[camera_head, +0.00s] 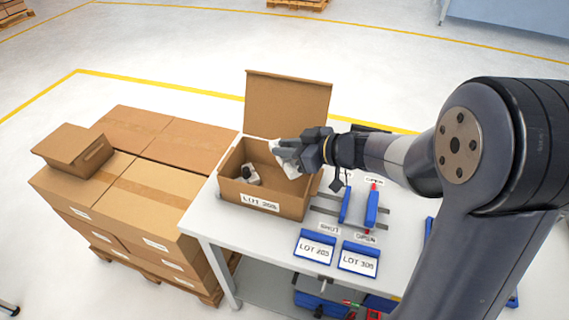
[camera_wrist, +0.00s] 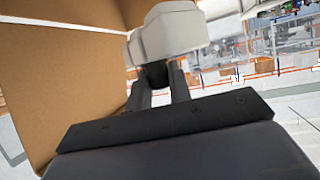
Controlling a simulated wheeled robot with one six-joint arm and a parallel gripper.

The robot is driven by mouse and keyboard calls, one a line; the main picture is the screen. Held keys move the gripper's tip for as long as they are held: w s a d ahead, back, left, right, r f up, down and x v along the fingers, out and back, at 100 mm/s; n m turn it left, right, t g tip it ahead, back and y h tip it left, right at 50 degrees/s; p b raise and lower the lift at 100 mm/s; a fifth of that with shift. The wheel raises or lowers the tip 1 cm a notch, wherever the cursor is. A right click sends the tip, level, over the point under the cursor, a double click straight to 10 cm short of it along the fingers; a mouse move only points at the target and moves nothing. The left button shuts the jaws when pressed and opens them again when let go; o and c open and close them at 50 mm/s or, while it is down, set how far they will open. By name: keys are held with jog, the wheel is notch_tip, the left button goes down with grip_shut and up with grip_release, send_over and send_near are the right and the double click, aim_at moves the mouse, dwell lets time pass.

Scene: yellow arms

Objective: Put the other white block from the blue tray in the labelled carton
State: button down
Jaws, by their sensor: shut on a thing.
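The labelled carton (camera_head: 282,203) stands open on the table, its lid up at the back and a "LOT 203" style label on its front; the last digits are hard to read. One white block (camera_head: 251,175) with a dark part lies inside at the left. My gripper (camera_head: 302,150) is shut on another white block (camera_head: 287,153), held over the right part of the carton's opening. In the wrist view the held white block (camera_wrist: 168,32) sits between the fingers, beside the carton's brown cardboard (camera_wrist: 60,85). A blue tray holding white blocks cannot be made out.
Blue-handled fixtures (camera_head: 371,207) marked SHUT and OPEN stand right of the carton. Two blue label holders (camera_head: 315,247) lie at the table's front. Stacked cartons (camera_head: 150,190) on a pallet stand left of the table (camera_head: 222,237). My arm covers the table's right side.

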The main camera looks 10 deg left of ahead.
aim_at(287, 160)
jog(key=shift+f, duration=2.05)
jog(key=shift+f+b, duration=0.1)
jog(key=shift+b, duration=0.2)
jog(key=shift+f, duration=0.5)
jog(key=c, duration=1.3)
grip_release()
jog(key=shift+r, duration=0.1)
jog(key=shift+r, duration=0.4)
jog(key=v, duration=1.2)
